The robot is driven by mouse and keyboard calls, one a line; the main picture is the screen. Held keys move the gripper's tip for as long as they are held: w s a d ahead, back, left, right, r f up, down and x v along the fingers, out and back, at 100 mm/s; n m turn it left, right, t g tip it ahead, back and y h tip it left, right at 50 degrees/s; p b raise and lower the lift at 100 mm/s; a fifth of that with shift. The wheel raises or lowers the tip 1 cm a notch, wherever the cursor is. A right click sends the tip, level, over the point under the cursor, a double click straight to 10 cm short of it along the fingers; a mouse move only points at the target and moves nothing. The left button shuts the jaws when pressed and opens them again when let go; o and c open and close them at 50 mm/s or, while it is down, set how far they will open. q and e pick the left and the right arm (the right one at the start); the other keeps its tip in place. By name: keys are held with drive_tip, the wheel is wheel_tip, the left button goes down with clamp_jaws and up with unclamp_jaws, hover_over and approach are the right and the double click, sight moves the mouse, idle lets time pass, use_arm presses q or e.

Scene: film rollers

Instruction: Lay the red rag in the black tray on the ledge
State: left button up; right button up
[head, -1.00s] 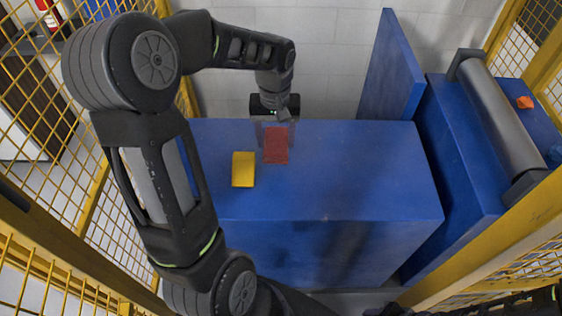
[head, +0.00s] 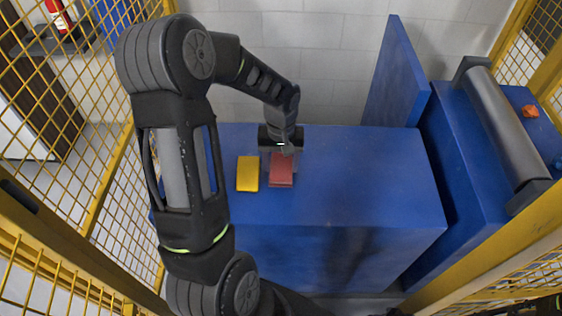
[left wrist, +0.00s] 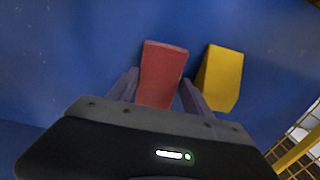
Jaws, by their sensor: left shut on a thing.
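The red rag (head: 281,171) is a flat rectangular pad over the blue block's top, just right of a yellow pad. My left gripper (head: 280,157) comes down from above and is shut on the rag's far part. In the left wrist view the rag (left wrist: 162,72) sits between the two fingers of the gripper (left wrist: 160,90). I cannot tell whether the rag touches the block top. I cannot make out a black tray in these frames. My right gripper is not in view.
The yellow pad (head: 248,174) lies close left of the rag. The blue block top (head: 370,190) is bare to the right. A blue upright panel (head: 395,75) stands at its back right. A grey roller (head: 503,125) and an orange piece (head: 530,111) are further right. Yellow mesh fences flank both sides.

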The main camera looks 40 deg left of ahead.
sight(281, 166)
use_arm(q)
drive_tip(key=shift+f, duration=0.1)
drive_tip(key=o, duration=0.9)
drive_tip(key=shift+f, duration=0.1)
drive_tip(key=o, duration=0.4)
drive_tip(key=shift+o, duration=0.2)
drive_tip(key=shift+r, duration=0.25)
wheel_tip(281, 166, up, 12)
drive_tip(key=shift+b, duration=0.4)
